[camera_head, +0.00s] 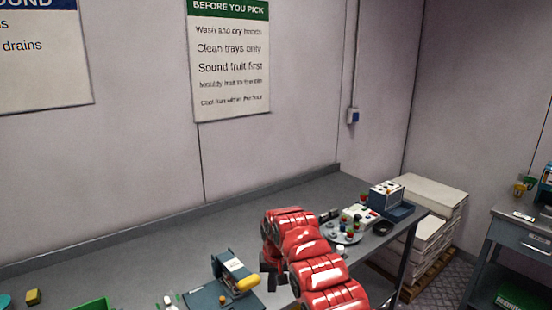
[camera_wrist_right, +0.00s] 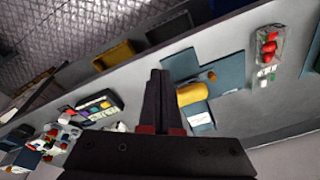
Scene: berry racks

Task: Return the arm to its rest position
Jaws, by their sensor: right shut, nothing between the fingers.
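My right arm (camera_head: 310,255), red with dark joints, reaches in from the bottom of the head view and bends down over the grey bench (camera_head: 150,262). Its gripper (camera_head: 270,282) is partly hidden by the arm in the head view. In the right wrist view the two dark fingers of this gripper (camera_wrist_right: 160,98) are together, with nothing between them. They are beside a blue-grey device with a yellow handle (camera_head: 246,283), which also shows in the right wrist view (camera_wrist_right: 188,94). My left gripper is not in view.
A round plate with small coloured items (camera_head: 345,238) and a blue box (camera_head: 386,196) stand right of the arm. White stacked crates (camera_head: 436,195) are past the bench end. A green tray (camera_head: 92,305) and a yellow block (camera_head: 33,297) lie at the left. The bench back is clear.

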